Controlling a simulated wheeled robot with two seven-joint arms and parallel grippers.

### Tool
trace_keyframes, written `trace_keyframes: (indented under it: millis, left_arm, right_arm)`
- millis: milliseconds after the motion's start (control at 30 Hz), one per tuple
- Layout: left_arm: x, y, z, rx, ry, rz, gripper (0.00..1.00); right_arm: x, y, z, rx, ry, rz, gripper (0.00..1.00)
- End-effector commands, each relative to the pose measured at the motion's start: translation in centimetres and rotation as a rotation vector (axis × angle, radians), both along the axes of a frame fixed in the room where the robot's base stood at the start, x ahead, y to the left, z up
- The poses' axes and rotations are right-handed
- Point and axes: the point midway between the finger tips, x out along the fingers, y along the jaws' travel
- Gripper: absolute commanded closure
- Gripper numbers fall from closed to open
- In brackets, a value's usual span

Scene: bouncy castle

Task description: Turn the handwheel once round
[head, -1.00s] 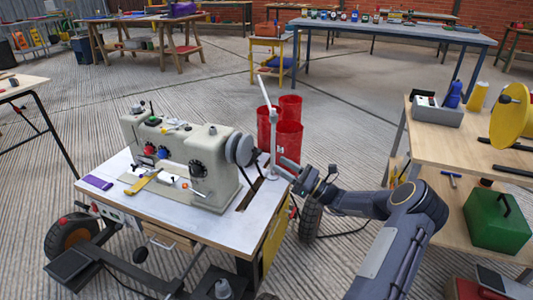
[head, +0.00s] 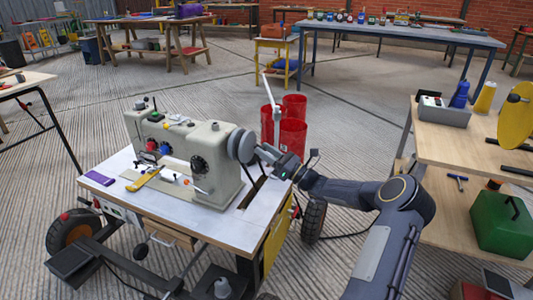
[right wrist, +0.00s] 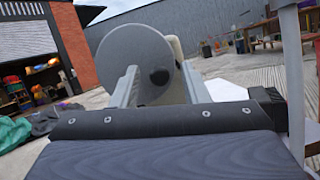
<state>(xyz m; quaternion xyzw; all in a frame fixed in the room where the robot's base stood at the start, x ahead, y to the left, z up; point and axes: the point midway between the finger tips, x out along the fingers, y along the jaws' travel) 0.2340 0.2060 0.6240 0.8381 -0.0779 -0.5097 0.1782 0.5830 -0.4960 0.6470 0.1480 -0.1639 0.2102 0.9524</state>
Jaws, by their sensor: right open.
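The handwheel (head: 240,145) is a grey disc on the right end of a beige sewing machine (head: 205,155), which stands on a white-topped table (head: 228,225). In the right wrist view the handwheel (right wrist: 140,62) shows as a large pale disc beyond and between my fingers. My right gripper (head: 263,153) is just right of the handwheel and points at it. Its jaws (right wrist: 160,70) are open, with a finger toward either side of the disc. I cannot tell whether they touch it. My left gripper is not in view.
Red bins (head: 292,135) stand on the floor beyond the table. A purple item (head: 99,178) and a yellow tool (head: 145,179) lie on the tabletop. A wooden workbench (head: 460,150) is at the right.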

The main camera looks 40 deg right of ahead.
Motion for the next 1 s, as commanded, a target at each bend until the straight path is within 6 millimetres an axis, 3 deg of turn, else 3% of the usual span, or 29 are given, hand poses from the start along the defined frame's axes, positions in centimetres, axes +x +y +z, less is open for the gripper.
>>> trace_keyframes:
  millis: [33,367,667,1000]
  left_arm:
    - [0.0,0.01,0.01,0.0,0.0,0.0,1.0]
    - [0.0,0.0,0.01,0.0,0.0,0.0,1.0]
    - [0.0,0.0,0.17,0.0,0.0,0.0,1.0]
    - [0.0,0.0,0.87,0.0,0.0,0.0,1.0]
  right_arm:
    - [-0.01,-0.01,0.01,0.0,0.0,0.0,0.59]
    - [-0.02,0.0,-0.03,0.0,0.0,0.0,1.0]
    - [0.02,-0.07,0.08,-0.03,-0.015,-0.001,1.0]
    - [0.24,-0.4,0.76,-0.219,-0.111,0.0,1.0]
